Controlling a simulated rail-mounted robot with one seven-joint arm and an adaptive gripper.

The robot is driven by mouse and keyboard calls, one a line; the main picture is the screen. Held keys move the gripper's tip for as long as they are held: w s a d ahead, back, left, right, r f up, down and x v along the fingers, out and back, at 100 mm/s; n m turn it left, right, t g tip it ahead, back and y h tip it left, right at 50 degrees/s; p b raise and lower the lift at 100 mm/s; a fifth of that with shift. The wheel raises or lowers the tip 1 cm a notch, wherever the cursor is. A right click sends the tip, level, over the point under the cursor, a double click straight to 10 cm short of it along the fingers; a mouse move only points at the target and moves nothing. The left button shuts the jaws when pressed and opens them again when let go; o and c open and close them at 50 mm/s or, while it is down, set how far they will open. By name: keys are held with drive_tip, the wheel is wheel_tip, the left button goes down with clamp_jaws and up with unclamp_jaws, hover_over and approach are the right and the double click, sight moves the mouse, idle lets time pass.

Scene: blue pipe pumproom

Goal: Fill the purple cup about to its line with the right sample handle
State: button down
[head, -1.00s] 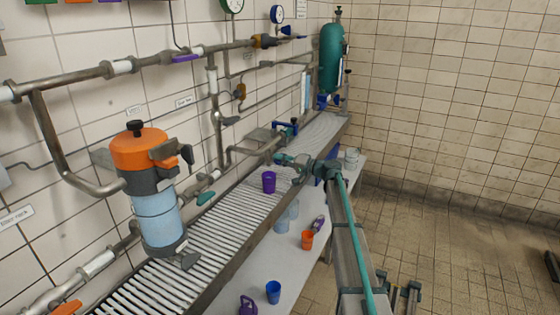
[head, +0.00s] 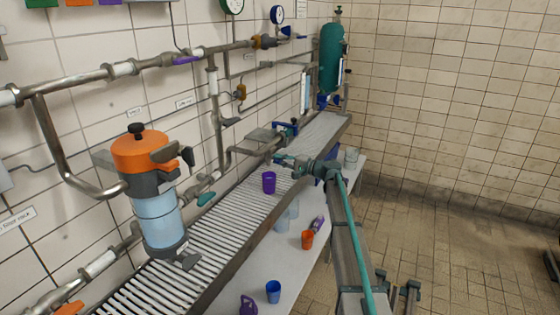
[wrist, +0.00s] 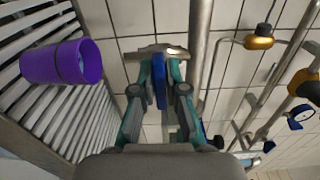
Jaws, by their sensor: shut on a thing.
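The purple cup (head: 269,183) stands upright on the slatted rack below the pipes. It also shows in the wrist view (wrist: 58,63) at the left, apart from my fingers; how full it is I cannot tell, and no stream into it is visible. My gripper (head: 284,159) is beyond the cup, to its upper right in the head view. In the wrist view my fingers (wrist: 159,84) are shut on a blue handle (wrist: 159,80), with a metal piece just past it. In the head view that grip is too small to make out.
An orange-topped filter vessel (head: 153,195) stands at the left of the rack. A blue cup (head: 273,291), an orange cup (head: 307,240) and clear cups (head: 283,217) stand on the lower white shelf. Pipes (head: 218,152) run along the tiled wall. The floor at right is mostly clear.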

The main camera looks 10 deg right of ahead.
drive_tip(key=c, duration=1.2)
unclamp_jaws()
drive_tip(key=v, duration=1.2)
